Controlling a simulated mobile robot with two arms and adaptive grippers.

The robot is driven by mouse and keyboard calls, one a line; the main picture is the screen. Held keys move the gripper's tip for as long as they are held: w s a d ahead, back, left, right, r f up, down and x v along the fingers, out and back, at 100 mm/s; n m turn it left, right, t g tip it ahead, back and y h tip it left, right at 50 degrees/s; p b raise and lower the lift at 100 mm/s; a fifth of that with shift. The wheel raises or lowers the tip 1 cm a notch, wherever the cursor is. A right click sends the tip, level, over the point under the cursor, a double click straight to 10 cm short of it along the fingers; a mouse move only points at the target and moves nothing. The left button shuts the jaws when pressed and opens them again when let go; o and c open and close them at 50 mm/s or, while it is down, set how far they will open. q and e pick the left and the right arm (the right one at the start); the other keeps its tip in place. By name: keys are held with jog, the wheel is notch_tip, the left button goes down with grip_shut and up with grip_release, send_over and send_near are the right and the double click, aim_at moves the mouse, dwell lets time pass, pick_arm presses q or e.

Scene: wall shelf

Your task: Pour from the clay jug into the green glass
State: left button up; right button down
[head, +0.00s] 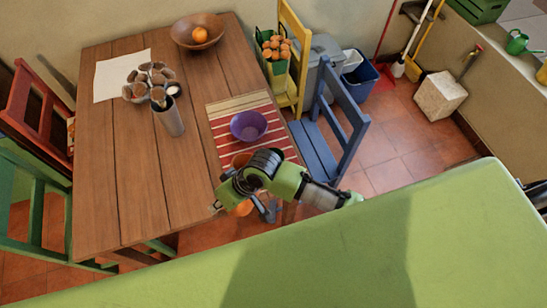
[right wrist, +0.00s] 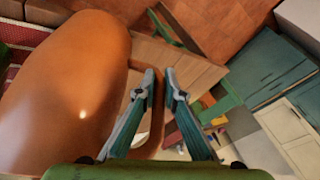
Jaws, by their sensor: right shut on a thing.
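The orange-brown clay jug (right wrist: 70,85) fills the left of the right wrist view, very near the camera. Its handle (right wrist: 157,120) passes between the fingers of my right gripper (right wrist: 160,80), which is shut on it. In the head view my right gripper (head: 266,210) is by the table's near right edge. The arm covers most of the jug there; an orange part (head: 243,208) shows below it. I cannot tell how far the jug is tilted. I cannot make out the green glass in either view. My left gripper is not in view.
A blue chair (head: 318,150) stands at the right side. The table's near left part is clear.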

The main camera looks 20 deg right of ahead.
jog(key=shift+w+d+r+y+b, duration=0.25)
jog(key=shift+r+y+b, duration=0.15)
jog(key=shift+b, duration=0.3)
jog(key=d+r+g+y+b, duration=0.1)
jog(key=b, duration=0.2)
jog(key=w+d+r+m+g+y+b, duration=0.1)
jog(key=y+b, duration=0.1)
jog(key=b, duration=0.1)
jog(key=shift+w+r, duration=0.1)
jog(key=shift+r, duration=0.5)
jog(key=shift+w+d+r+y, duration=0.1)
jog(key=shift+y, duration=0.2)
jog(key=shift+w+d+r+g+y+b, duration=0.1)
jog(key=shift+d+r+g+y+b, duration=0.1)
jog(key=shift+r+y+b, duration=0.25)
jog(key=shift+d+r+g+y+b, duration=0.1)
jog(key=shift+r+g+y+b, duration=0.15)
jog(key=shift+r, duration=0.35)
jog(key=shift+w+d+r+m+g+y+b, duration=0.2)
jog(key=shift+d+r+y+b, duration=0.2)
jog(key=shift+r, duration=0.3)
jog(key=shift+w+d+r+m+g+y+b, duration=0.15)
jog(key=shift+d+r+m+y+b, duration=0.1)
jog(key=shift+r+y+b, duration=0.3)
dwell(2.7)
